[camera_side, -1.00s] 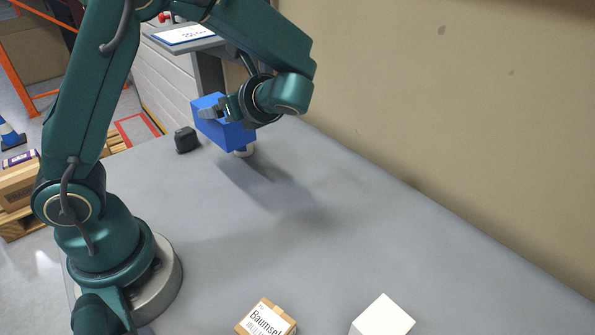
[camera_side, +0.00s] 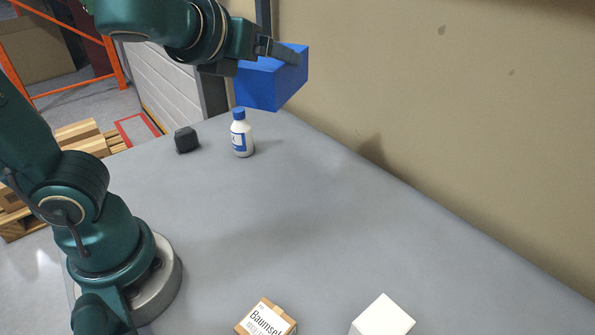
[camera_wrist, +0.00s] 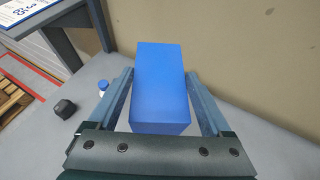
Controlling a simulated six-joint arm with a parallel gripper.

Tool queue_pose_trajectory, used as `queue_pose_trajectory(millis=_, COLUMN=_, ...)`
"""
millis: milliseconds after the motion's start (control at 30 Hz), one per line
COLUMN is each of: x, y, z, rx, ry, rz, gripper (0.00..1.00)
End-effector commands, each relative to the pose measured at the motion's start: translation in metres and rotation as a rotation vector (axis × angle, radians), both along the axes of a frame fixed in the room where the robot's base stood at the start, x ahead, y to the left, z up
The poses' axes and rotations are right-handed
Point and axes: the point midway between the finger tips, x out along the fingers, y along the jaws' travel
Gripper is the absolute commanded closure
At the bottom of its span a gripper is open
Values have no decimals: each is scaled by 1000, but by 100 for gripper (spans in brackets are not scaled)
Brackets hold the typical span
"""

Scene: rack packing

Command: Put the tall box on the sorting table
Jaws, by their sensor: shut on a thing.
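A blue box (camera_side: 270,82) is held in the air by my gripper (camera_side: 284,52), above the far end of the grey table and near the beige wall. In the wrist view the blue box (camera_wrist: 160,85) lies between the two fingers of my gripper (camera_wrist: 160,98), which are shut on it. Its long side points away from the wrist. A grey table with a white-and-blue sign (camera_wrist: 22,10) shows at the upper left of the wrist view; whether it is the sorting table I cannot tell.
A white bottle with a blue cap (camera_side: 241,135) and a small black block (camera_side: 186,140) stand at the far left of the grey table (camera_side: 300,220). A labelled cardboard box (camera_side: 265,318) and a white box (camera_side: 383,316) are at the front. The middle is clear.

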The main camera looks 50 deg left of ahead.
Motion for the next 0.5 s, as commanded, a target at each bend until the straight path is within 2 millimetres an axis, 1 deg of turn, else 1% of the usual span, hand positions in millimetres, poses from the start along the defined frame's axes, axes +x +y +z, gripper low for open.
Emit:
queue_pose_trajectory(millis=100, x=4, y=-8, z=0, rx=1, ry=-1, rz=-79, gripper=100)
queue_pose_trajectory(millis=267, x=7, y=-13, z=-1, rx=3, ry=2, rz=-131, gripper=100)
queue_pose_trajectory(millis=367, x=10, y=-12, z=-7, rx=12, ry=10, rz=-158, gripper=100)
queue_pose_trajectory(millis=500, x=17, y=-9, z=-24, rx=27, ry=25, rz=-219, gripper=100)
